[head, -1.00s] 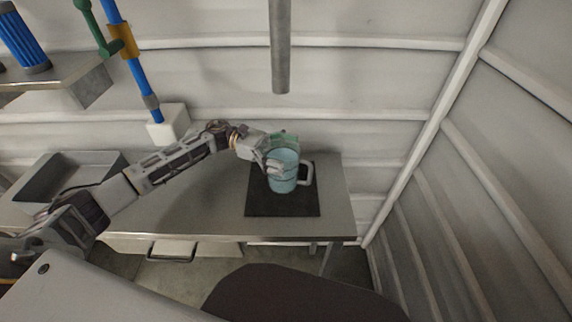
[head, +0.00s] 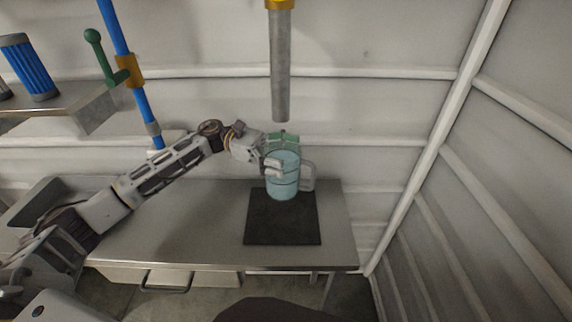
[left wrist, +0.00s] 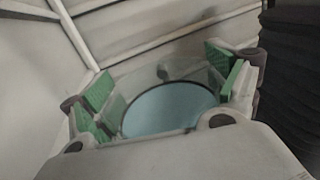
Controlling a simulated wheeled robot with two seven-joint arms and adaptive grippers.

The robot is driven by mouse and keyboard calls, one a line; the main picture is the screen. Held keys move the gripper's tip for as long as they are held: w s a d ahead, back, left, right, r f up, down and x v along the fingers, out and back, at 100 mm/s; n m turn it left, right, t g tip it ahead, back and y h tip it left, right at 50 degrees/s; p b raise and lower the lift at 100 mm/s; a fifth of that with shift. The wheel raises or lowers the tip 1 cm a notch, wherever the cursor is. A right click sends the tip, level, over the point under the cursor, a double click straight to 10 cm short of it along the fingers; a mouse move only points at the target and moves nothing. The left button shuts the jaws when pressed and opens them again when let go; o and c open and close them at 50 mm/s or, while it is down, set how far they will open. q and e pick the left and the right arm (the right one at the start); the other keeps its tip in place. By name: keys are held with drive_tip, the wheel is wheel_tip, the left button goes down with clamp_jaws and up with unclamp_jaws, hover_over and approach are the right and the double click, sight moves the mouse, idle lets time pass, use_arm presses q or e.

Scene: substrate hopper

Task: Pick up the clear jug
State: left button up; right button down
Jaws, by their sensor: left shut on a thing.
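The clear jug (head: 284,182) looks pale blue and see-through, with a light handle on its right side. It is upright above the back part of a black mat (head: 280,222), apparently lifted off it. My left gripper (head: 279,163) is shut around the jug's body from the left and back. In the left wrist view, the green-padded fingers of the left gripper (left wrist: 163,92) stand on both sides of the jug's round blue shape (left wrist: 170,109). My right gripper is not in view.
A grey pipe (head: 280,75) hangs down above the jug. The metal table (head: 190,225) is bare around the mat. A blue pole (head: 130,65) with a green lever (head: 99,52) stands at the left, near a shelf. A ribbed wall is on the right.

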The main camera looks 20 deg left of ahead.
use_arm(q)
drive_tip(key=shift+r, duration=0.5)
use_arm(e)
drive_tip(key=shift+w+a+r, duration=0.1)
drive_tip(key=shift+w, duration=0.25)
